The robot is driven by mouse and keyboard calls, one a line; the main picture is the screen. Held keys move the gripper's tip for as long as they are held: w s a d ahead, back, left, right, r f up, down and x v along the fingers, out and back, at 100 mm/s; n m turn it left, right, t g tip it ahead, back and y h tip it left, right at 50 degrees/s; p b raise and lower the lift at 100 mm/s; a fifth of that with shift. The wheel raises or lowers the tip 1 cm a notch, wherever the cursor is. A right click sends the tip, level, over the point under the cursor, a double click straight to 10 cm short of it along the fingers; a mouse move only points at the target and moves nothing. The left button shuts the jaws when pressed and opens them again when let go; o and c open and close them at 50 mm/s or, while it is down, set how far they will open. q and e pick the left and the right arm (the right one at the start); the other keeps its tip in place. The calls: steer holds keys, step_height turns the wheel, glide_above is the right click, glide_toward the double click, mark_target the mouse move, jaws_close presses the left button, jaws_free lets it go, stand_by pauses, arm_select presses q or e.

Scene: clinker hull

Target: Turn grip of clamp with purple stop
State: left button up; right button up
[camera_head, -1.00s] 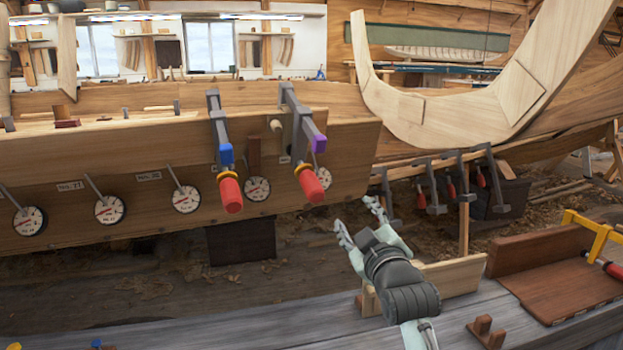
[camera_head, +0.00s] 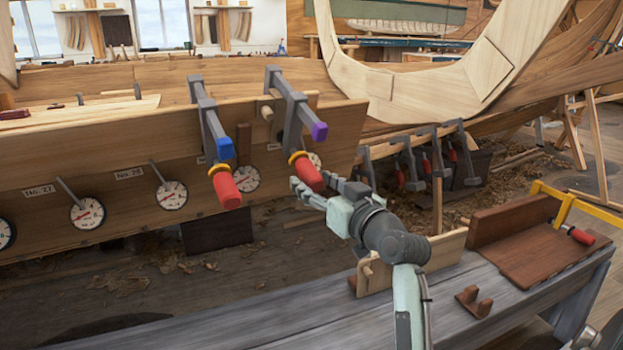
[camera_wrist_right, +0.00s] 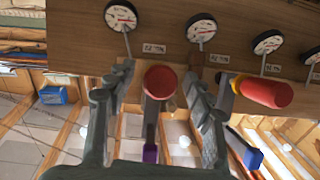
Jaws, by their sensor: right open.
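The clamp with the purple stop (camera_head: 319,131) hangs over the plank edge, and its red grip (camera_head: 308,174) points down toward me. In the right wrist view its red grip (camera_wrist_right: 160,82) shows end-on between my fingers, with the purple stop (camera_wrist_right: 150,153) below it. My right gripper (camera_head: 303,190) is open, its fingers on either side of this grip in the wrist view. I cannot tell whether they touch it. A second clamp with a blue stop (camera_head: 224,148) and red grip (camera_head: 226,188) is just to the left. My left gripper is out of view.
Round dials (camera_head: 172,195) with labels line the plank (camera_head: 110,165) behind the clamps. Several more clamps (camera_head: 410,165) hang at the right. A grey bench (camera_head: 250,325) carries wooden pieces and a yellow clamp (camera_head: 563,208).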

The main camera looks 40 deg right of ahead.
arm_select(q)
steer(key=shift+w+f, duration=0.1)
arm_select(e)
steer(key=shift+w, duration=0.8)
steer(key=c, duration=1.2)
steer(key=shift+o, duration=0.2)
